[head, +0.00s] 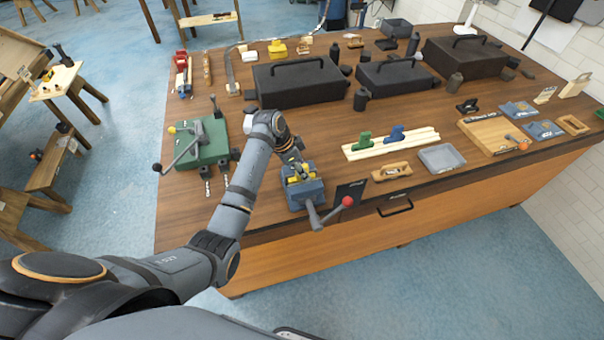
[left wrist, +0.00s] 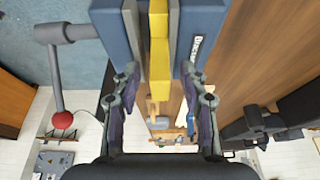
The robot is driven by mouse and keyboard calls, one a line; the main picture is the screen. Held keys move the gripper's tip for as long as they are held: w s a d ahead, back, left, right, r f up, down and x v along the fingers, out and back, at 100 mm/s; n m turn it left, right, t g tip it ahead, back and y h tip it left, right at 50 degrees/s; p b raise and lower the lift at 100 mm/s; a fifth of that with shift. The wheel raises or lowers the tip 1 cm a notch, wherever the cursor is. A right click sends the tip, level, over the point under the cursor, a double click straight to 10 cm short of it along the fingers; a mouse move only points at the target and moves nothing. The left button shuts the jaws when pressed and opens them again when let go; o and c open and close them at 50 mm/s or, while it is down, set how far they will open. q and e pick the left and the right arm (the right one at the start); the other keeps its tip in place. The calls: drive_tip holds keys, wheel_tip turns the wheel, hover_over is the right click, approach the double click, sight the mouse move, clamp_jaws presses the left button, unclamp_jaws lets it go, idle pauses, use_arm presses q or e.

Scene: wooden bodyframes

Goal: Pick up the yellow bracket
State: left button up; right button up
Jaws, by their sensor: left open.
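The yellow bracket (left wrist: 159,60) stands between the jaws of a blue vise (left wrist: 118,32) in the left wrist view. In the head view a bit of its yellow (head: 301,179) shows on top of the vise (head: 310,194) at the table's front edge. My left gripper (left wrist: 160,78) is open, its two fingers apart on either side of the bracket's line, close to the vise. In the head view the gripper (head: 293,166) is right above the vise, and its fingertips are hard to make out. I cannot tell whether they touch anything. My right gripper is not in view.
The vise handle with a red knob (head: 347,201) sticks out over the front edge. A green vise (head: 203,142) stands to the left. Black toolboxes (head: 300,82) stand farther back. A pale board with clamps (head: 392,143) and a grey tray (head: 441,157) lie to the right.

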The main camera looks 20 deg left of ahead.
use_arm(q)
clamp_jaws()
drive_tip(key=shift+r, duration=0.1)
idle(0.3)
